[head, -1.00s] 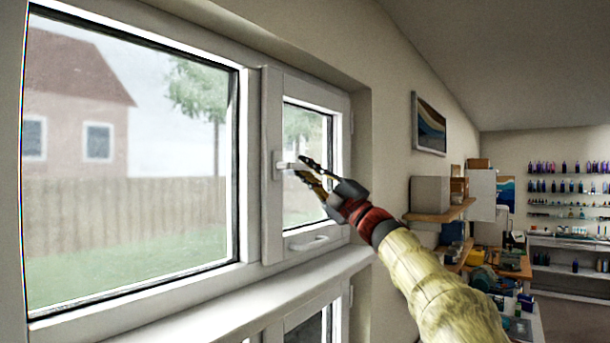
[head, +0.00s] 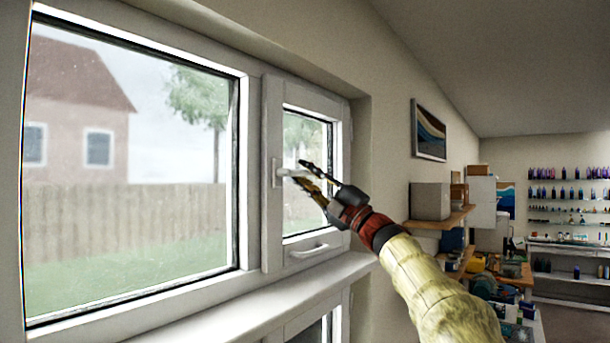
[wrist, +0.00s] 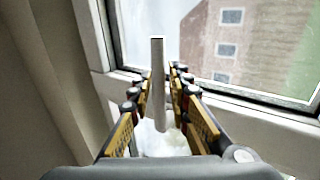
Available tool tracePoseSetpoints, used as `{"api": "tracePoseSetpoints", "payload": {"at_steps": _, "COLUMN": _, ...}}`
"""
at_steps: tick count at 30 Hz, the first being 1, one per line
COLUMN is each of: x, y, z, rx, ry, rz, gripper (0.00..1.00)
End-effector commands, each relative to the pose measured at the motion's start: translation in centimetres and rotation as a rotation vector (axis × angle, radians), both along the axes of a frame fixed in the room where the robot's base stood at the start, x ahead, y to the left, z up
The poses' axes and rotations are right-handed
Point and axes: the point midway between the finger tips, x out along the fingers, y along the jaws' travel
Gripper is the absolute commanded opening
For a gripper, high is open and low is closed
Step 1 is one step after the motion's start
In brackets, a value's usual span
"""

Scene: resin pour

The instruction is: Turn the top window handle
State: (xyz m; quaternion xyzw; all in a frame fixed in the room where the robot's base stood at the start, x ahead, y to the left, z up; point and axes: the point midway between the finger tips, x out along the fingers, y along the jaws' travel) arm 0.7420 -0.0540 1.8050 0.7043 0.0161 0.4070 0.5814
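The top window handle (head: 290,172) is a white lever on the left stile of the small window sash, and it points to the right in the head view. In the wrist view the handle (wrist: 158,85) is a pale bar between my fingers. My gripper (head: 304,172) is at the handle's free end. Its two dark and yellow fingers are spread apart, one on each side of the handle. In the wrist view the left fingertip looks very close to the bar; contact cannot be told.
A second white handle (head: 308,250) sits on the sash's bottom rail. A white sill (head: 230,309) runs below the windows. The large fixed pane is to the left. A wall shelf (head: 440,218) with boxes is to the right, beyond my arm.

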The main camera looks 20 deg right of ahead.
Motion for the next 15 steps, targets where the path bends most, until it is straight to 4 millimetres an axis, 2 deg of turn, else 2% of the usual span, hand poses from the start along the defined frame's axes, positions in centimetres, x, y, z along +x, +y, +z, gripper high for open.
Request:
{"api": "tracePoseSetpoints", "payload": {"at_steps": 7, "x": -0.7, "y": -0.6, "z": -0.5, "rx": 0.000, "ry": 0.000, "rz": -0.002, "gripper": 0.19}}
{"api": "tracePoseSetpoints", "payload": {"at_steps": 15, "x": -4.1, "y": -3.2, "z": -3.3, "rx": 0.001, "ry": 0.001, "rz": -0.004, "gripper": 0.19}}
